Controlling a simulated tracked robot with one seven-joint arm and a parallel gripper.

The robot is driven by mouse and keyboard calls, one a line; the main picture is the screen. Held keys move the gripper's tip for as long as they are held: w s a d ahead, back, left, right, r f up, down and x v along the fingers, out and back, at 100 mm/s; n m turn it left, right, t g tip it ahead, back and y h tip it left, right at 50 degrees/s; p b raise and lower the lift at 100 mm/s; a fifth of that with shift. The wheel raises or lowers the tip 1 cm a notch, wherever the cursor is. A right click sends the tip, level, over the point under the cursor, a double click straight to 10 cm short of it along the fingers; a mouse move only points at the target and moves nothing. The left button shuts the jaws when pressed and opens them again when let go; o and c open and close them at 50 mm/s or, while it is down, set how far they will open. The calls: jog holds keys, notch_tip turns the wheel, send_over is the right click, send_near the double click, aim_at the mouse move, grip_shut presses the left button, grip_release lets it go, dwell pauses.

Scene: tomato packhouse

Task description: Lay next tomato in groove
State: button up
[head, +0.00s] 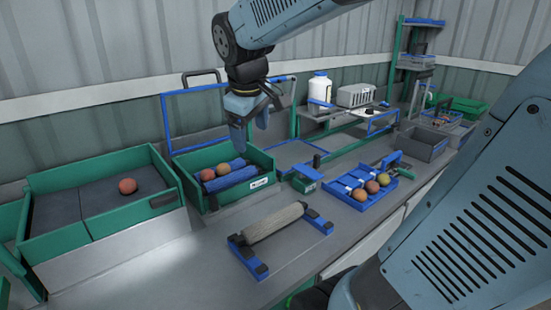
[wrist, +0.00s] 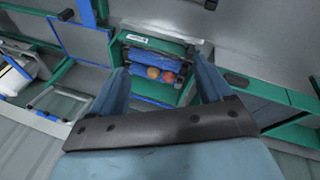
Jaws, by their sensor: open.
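My gripper (head: 251,124) hangs open and empty above a green crate (head: 265,163). In the crate two orange-red tomatoes, the left one (head: 207,174) and the right one (head: 223,169), lie beside blue padding (head: 235,175). In the wrist view the same tomatoes (wrist: 152,72) (wrist: 168,77) show between my spread fingers (wrist: 160,90), farther down and apart from them. A blue grooved rack (head: 346,181) on the bench holds an orange tomato (head: 360,195), a red one (head: 372,187) and a yellow-green one (head: 383,180) in a row.
A green-walled tray (head: 90,179) at the left holds one tomato (head: 127,186). A beige roller (head: 275,222) on a blue stand lies in front of the crate. A white bottle (head: 320,88), a scale-like box (head: 357,95) and a grey bin (head: 422,143) stand farther back.

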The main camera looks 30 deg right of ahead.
jog(key=s+f+m+t+y, duration=0.1)
jog(key=s+f+m+t, duration=0.1)
jog(key=s+m, duration=0.4)
jog(key=s, duration=0.5)
jog(key=shift+d+y, duration=0.2)
jog(key=shift+y, duration=0.1)
